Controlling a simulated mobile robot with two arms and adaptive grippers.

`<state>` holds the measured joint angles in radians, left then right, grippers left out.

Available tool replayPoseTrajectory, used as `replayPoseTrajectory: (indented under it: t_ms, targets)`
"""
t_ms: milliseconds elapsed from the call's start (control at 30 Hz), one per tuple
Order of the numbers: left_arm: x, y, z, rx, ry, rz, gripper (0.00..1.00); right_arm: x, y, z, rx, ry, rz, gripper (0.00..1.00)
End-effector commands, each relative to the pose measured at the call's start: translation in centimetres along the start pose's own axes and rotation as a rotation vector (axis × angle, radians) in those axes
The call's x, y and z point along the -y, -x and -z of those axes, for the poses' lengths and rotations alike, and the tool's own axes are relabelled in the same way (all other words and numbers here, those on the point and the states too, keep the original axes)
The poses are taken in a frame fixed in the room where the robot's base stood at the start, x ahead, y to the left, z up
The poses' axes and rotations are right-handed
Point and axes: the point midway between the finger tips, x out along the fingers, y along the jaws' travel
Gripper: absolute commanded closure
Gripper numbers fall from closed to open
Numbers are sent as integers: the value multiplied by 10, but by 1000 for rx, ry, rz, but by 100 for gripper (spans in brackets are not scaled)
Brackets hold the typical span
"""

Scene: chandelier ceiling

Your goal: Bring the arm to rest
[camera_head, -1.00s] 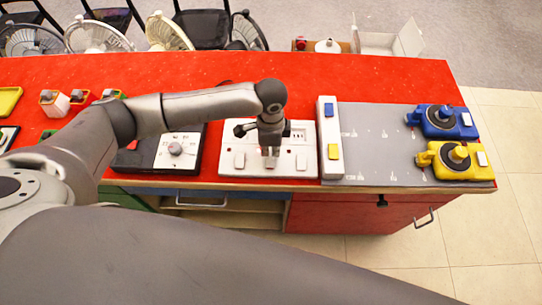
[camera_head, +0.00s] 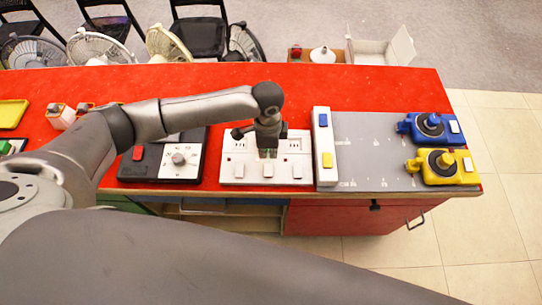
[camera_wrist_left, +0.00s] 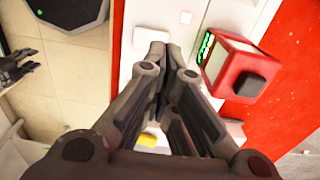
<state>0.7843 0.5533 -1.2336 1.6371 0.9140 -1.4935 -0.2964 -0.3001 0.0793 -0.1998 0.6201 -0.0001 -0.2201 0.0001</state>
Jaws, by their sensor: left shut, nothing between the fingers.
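My left arm comes in from the left in the head view and reaches across the red-topped counter (camera_head: 330,86). Its gripper (camera_head: 268,146) points down over a white socket panel (camera_head: 232,170) with several switches. In the left wrist view the gripper's dark fingers (camera_wrist_left: 162,62) are together with nothing between them. White panel surface lies beyond the fingertips; contact cannot be told. A red box (camera_wrist_left: 236,68) with a green display is to the right of the fingers there. A dark hand-like part (camera_wrist_left: 15,70), perhaps my right gripper, shows at the left edge.
A black-and-white dial box (camera_head: 178,159) stands left of the panel. A white block with blue and yellow buttons (camera_head: 323,143) and a grey board (camera_head: 372,152) with blue (camera_head: 430,124) and yellow (camera_head: 442,166) devices are right. Fans and chairs stand behind the counter.

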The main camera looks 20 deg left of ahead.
Motion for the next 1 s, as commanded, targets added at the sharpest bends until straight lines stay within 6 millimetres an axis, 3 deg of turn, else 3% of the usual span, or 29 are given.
replayPoseTrajectory:
  t_ms: [333, 533, 733, 867, 1000]
  targets:
    - [-7, -1, 5, -13, -2, -4, 100, 0, 0, 0, 0, 0, 1, 60]
    - [-50, -4, 38, -120, 11, -18, 100, 0, 0, 0, 0, 0, 1, 60]
    - [-94, 8, 68, -271, 114, -17, 100, 0, 0, 0, 0, 0, 1, 60]
    - [-111, 18, 71, -349, 227, -8, 100, 0, 0, 0, 0, 0, 1, 60]
    - [-122, 28, 60, -405, 381, 9, 100, 0, 0, 0, 0, 0, 0, 60]
